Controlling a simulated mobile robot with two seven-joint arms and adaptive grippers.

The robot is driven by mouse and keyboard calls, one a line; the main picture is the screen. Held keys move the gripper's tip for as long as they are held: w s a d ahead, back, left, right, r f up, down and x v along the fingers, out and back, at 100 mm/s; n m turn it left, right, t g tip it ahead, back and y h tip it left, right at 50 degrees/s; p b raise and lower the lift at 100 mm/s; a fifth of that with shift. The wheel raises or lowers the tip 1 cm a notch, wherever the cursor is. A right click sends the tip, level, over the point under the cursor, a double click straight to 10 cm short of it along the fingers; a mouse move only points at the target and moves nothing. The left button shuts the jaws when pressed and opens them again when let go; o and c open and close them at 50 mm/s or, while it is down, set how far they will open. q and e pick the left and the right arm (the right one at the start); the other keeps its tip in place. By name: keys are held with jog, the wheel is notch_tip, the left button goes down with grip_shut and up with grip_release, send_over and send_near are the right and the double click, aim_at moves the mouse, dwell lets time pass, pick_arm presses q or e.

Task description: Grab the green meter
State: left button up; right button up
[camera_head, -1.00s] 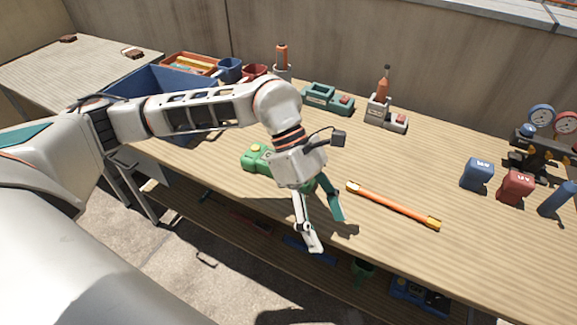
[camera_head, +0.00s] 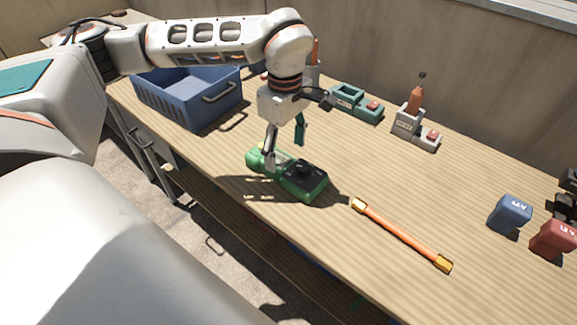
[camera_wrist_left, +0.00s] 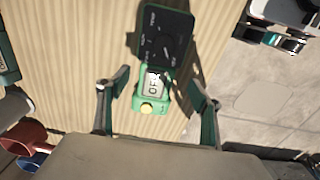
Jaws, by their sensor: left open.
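The green meter (camera_head: 303,178) lies on the wooden bench near its front edge. It has a black face with a dial, a small display and a yellow button. My left gripper (camera_head: 284,150) is above the meter's narrower end, with its fingers pointing down. In the left wrist view the meter (camera_wrist_left: 152,93) lies ahead, its display end between the two spread fingers of the left gripper (camera_wrist_left: 155,97). The fingers are open and show gaps on both sides of the meter. My right gripper is not in view.
An orange bar with yellow ends (camera_head: 400,234) lies right of the meter. A blue crate (camera_head: 190,100) stands at the left. A teal charger-like device (camera_head: 355,102) and a grey stand with an orange tool (camera_head: 412,120) are behind. Blue (camera_head: 509,213) and red (camera_head: 554,239) blocks stand at right.

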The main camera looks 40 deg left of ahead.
aim_at(286, 163)
pick_arm(q)
jog(key=shift+f, duration=0.8)
jog(key=f, duration=0.2)
jog(key=f+b, duration=0.1)
jog(key=shift+w+a+f, duration=0.15)
jog(key=shift+a+f, duration=0.05)
jog(key=shift+f, duration=0.4)
jog(key=shift+r, duration=0.1)
jog(key=c, duration=1.5)
jog(key=shift+c, duration=0.5)
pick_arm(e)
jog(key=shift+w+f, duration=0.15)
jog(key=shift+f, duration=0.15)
